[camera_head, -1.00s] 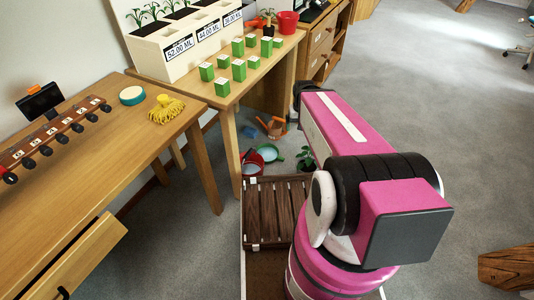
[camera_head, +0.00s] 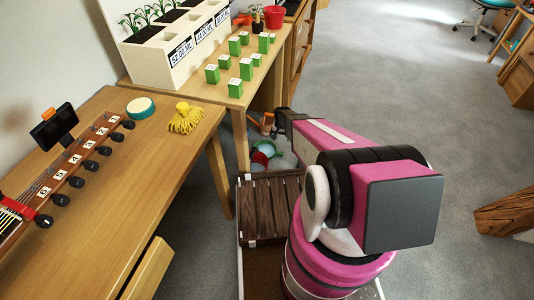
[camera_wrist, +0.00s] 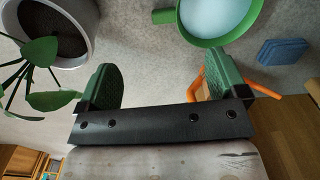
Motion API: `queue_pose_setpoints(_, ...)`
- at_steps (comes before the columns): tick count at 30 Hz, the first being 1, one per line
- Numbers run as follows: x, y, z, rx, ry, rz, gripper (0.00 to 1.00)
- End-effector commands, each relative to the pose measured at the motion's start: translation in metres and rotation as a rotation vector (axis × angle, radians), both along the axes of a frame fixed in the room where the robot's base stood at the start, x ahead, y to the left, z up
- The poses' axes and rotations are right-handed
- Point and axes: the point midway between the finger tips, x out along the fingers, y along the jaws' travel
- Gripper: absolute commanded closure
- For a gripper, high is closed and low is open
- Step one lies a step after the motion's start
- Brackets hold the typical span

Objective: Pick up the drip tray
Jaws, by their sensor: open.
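A round, shallow green dish with a pale blue inside and a short green handle shows at the top of the wrist view (camera_wrist: 219,16); it looks like the drip tray, though I cannot be sure. In the head view, a green round piece (camera_head: 267,148) lies on the floor by the table leg, partly hidden. My gripper (camera_wrist: 161,80) is open, with its two green-padded fingers apart and only grey floor between them. The dish lies beyond the right finger and is not between the fingers. In the head view, the fingertips are hidden.
A plant in a grey pot (camera_wrist: 57,28) stands close to the left finger. An orange object (camera_wrist: 270,85) lies by the right finger, with a blue block (camera_wrist: 282,51) beyond.

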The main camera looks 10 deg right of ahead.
Motion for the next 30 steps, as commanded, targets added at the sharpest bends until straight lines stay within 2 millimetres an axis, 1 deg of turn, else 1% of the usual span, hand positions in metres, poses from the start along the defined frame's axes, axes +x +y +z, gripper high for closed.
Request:
queue_pose_setpoints(1,0.014,0.0,-0.024,0.0,0.002,-0.014,0.09)
queue_pose_setpoints(3,0.02,0.0,-0.044,0.0,0.001,-0.029,0.09)
queue_pose_setpoints(6,0.026,0.0,-0.063,0.0,0.002,-0.046,0.09)
queue_pose_setpoints(14,0.029,0.001,-0.087,0.0,0.001,-0.057,0.09)
queue_pose_setpoints(22,0.029,0.0,-0.125,0.0,0.001,-0.057,0.09)
queue_pose_setpoints(30,0.029,-0.001,-0.142,0.0,0.001,-0.057,0.09)
